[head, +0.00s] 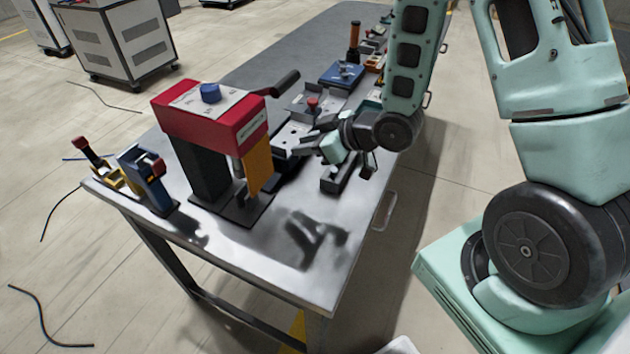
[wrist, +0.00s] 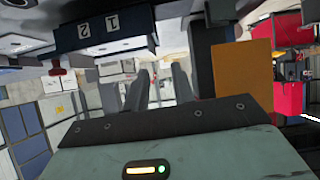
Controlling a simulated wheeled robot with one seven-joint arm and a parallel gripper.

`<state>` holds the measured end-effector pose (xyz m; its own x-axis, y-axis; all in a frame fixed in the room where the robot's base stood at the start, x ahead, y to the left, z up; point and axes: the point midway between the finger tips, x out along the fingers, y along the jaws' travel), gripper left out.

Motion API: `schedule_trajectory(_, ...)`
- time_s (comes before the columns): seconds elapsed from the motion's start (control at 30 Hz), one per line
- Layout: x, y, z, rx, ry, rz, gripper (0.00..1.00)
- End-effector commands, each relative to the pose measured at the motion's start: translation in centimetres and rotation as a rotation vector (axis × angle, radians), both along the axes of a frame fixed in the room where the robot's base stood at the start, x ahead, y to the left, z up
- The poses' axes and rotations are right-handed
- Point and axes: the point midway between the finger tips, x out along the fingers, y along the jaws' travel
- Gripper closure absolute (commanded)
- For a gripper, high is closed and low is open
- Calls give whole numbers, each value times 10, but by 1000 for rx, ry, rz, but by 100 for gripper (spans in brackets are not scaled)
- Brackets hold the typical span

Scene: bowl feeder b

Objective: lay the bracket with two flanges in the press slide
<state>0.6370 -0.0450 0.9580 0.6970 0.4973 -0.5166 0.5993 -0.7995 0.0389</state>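The red press (head: 212,115) stands on the steel table on a dark column and base plate. An orange panel (head: 258,168) hangs at its front right; the orange panel also shows in the wrist view (wrist: 243,80). My gripper (head: 298,143) is just right of the press, above the table, its fingers pointing left. In the wrist view its two dark fingers (wrist: 158,92) stand apart with a gap and no clear part between them. I cannot make out the bracket with two flanges, and cannot tell which part is the press slide.
A dark block (head: 342,175) lies on the table below my gripper. A blue fixture (head: 342,73) stands farther back. A blue clamp-like device (head: 148,178) and a yellow one (head: 112,172) stand at the left. The table's front part (head: 290,265) is clear. A dark container numbered 1 and 2 (wrist: 103,30) shows in the wrist view.

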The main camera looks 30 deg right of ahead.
Motion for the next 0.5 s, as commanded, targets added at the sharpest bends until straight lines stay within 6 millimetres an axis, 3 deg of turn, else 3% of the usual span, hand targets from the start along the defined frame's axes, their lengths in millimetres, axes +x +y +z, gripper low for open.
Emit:
schedule_trajectory(0.13,-10,32,15,-145,129,8,75)
schedule_trajectory(0.27,-33,53,28,-246,258,-4,75)
schedule_trajectory(0.37,-62,70,43,-316,365,-12,75)
schedule_trajectory(0.5,-122,91,66,-407,535,-11,75)
